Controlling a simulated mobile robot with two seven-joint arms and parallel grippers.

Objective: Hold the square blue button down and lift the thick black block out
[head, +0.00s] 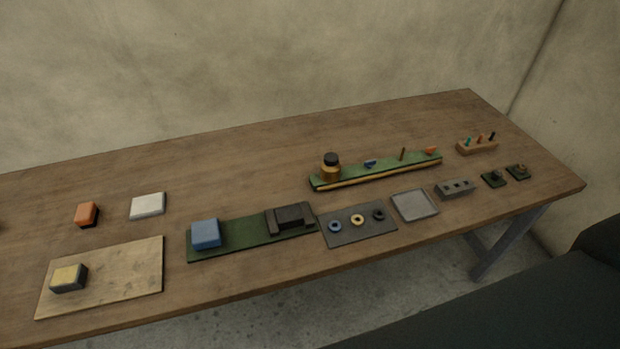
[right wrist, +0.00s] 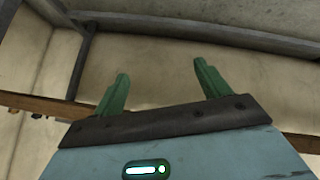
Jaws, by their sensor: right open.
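The square blue button (head: 206,233) stands at the left end of a dark green base plate (head: 245,230) in the head view. The thick black block (head: 292,214) sits at the right end of the same plate, in a dark holder (head: 272,223). My right gripper (right wrist: 163,90) shows in the right wrist view with its two green fingers wide apart and nothing between them. Neither the button nor the block can be made out in the right wrist view. Neither gripper shows in the head view, and both stand clear of the button and block there.
Left of the plate are a wooden board (head: 130,280) with a yellow-topped block (head: 68,278), an orange block (head: 87,214) and a white block (head: 148,206). Right are a grey mat with rings (head: 345,238), a tray (head: 415,216) and a long green boat-like piece (head: 385,172). Bare tabletop lies behind.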

